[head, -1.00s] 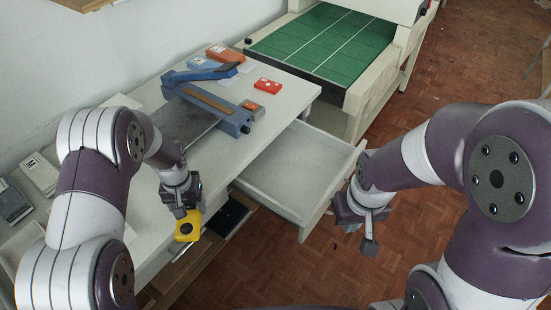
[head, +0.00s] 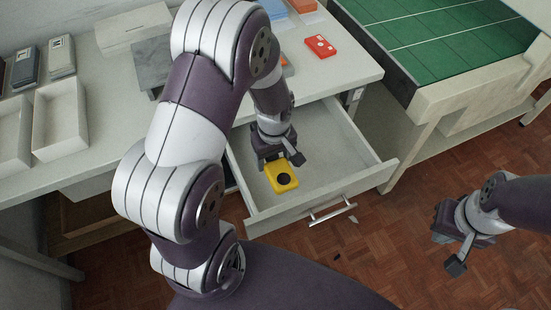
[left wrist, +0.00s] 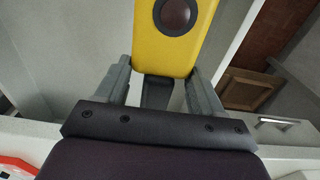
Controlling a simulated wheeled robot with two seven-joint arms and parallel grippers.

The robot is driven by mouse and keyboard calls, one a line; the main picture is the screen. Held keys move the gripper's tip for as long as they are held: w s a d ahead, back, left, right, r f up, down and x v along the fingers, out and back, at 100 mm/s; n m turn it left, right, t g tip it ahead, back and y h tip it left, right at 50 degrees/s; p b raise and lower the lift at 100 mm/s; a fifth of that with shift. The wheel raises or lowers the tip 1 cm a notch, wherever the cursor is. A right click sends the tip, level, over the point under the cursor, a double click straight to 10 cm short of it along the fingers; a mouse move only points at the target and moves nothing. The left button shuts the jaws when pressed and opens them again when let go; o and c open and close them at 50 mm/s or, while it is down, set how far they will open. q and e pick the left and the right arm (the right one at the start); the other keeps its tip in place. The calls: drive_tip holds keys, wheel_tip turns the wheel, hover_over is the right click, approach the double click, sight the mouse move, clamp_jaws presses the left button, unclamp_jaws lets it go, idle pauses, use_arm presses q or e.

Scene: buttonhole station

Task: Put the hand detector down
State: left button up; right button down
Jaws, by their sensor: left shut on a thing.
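The hand detector (head: 282,175) is a yellow block with a dark round spot. My left gripper (head: 278,158) is shut on it and holds it over the open drawer (head: 334,166). In the left wrist view the yellow detector (left wrist: 174,52) sits between the two grey fingers (left wrist: 162,82), its far end out of frame. I cannot tell how high it is above the drawer floor. My right gripper (head: 457,250) is empty, out over the floor at the right; I cannot tell how far its jaws are apart.
The drawer has a metal handle (head: 333,211) at its front. On the white desk (head: 105,123) are a red box (head: 320,46), open white trays (head: 60,118) and grey boxes (head: 60,57). My left arm hides part of the desk. A green-topped table (head: 440,30) stands at the back right.

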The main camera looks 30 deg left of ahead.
use_arm(q)
wheel_tip(320, 180, down, 6)
drive_tip(key=shift+w+f+b, duration=0.1)
drive_tip(key=shift+b, duration=0.25)
drive_tip(key=w+a, duration=0.2)
drive_tip(key=a, duration=0.1)
drive_tip(key=shift+w+a, duration=0.1)
drive_tip(key=shift+w, duration=0.2)
drive_tip(key=shift+f, duration=0.65)
drive_tip(key=shift+f, duration=0.1)
drive_tip(key=o, duration=1.2)
